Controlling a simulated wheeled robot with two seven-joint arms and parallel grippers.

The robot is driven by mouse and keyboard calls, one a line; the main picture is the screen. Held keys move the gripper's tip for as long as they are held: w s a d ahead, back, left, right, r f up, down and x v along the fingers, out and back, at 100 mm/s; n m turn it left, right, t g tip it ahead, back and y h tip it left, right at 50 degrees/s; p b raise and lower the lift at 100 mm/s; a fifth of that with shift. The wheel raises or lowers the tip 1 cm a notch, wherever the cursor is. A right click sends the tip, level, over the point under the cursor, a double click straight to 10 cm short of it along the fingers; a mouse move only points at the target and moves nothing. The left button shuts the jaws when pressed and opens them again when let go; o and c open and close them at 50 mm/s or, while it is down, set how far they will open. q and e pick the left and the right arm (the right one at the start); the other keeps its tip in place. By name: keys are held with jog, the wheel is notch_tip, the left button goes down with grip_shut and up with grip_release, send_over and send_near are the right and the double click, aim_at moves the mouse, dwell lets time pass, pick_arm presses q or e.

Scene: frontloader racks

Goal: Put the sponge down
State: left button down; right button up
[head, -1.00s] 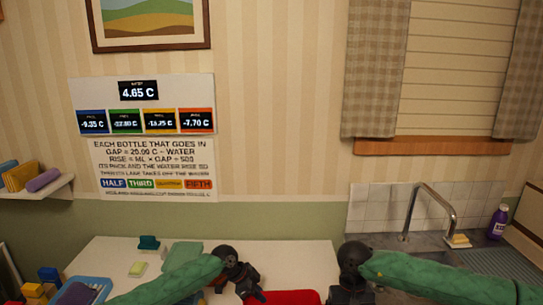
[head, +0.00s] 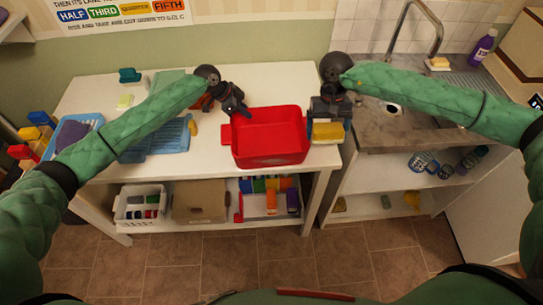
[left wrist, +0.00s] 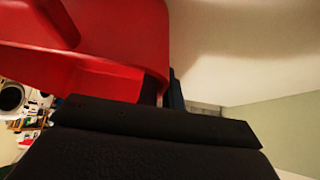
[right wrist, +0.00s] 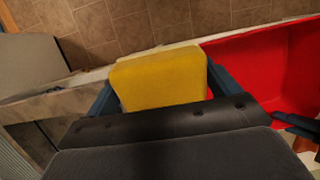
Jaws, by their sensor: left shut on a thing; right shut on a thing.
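A yellow sponge (head: 328,131) is between the fingers of my right gripper (head: 327,118), just right of the red tub. In the right wrist view the sponge (right wrist: 160,78) fills the jaw, with a blue finger on each side. The gripper is near the right edge of the white table; I cannot tell whether the sponge touches anything below. My left gripper (head: 238,110) is shut at the back left of the red tub (head: 270,158), apparently on its rim. In the left wrist view the tub (left wrist: 120,50) lies against the fingers.
The white table (head: 290,82) has blue trays (head: 165,135) at left and clear room behind the tub. The grey sink counter (head: 375,130) with its tap stands at right. A pale yellow block (head: 438,63) and purple bottle (head: 482,45) are behind the sink. Shelves below hold bins.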

aim_at(339, 127)
dwell(0.5)
jog(key=shift+s+d+f, duration=0.1)
jog(key=shift+d+f, duration=0.05)
jog(key=shift+f, duration=0.05)
jog(key=d, duration=0.3)
jog(key=shift+m+t, duration=0.3)
jog(key=w+d+m, duration=0.3)
jog(key=w+d, duration=0.1)
jog(key=d, duration=0.7)
jog(key=w+d+m+t+y, duration=0.15)
jog(key=w+d, duration=0.25)
jog(key=d, duration=0.7)
jog(key=w+d+m+h, duration=0.1)
jog(key=w+d+m, duration=0.25)
jog(key=d, duration=0.75)
jog(key=d+r+m, duration=0.1)
jog(key=d+m, duration=0.8)
jog(key=d, duration=2.2)
jog(key=shift+w+d+r+t, duration=0.25)
jog(key=shift+d+r+t, duration=0.05)
jog(key=shift+r+t, duration=0.15)
notch_tip(339, 127, down, 10)
jog(key=shift+r, duration=0.1)
jog(key=shift+f, duration=0.25)
